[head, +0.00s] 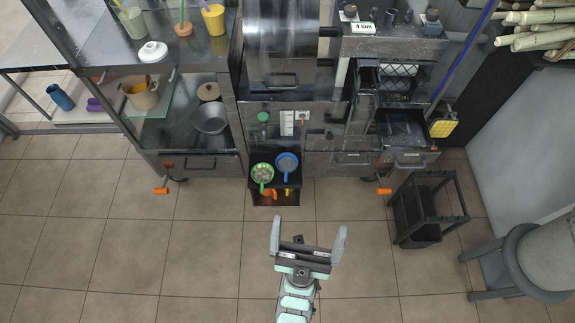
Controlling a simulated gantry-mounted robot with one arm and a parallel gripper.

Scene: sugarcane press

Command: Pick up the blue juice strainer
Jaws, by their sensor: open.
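The blue juice strainer (287,164) is a small round strainer with a blue rim. It sits on the right side of a dark shelf (290,199) that juts from the front of the press stand. A green-rimmed strainer (262,173) is just to its left, close beside it. My gripper (308,238) is open and empty, with its two pale fingers spread wide. In the picture it is below the shelf, over the tiled floor, apart from both strainers.
Orange handles (160,190) stick out at both sides of the stand. A black rack (430,210) and a grey stool (515,262) stand at the right. Metal drawers (203,166) flank the shelf. The tiled floor at the left is clear.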

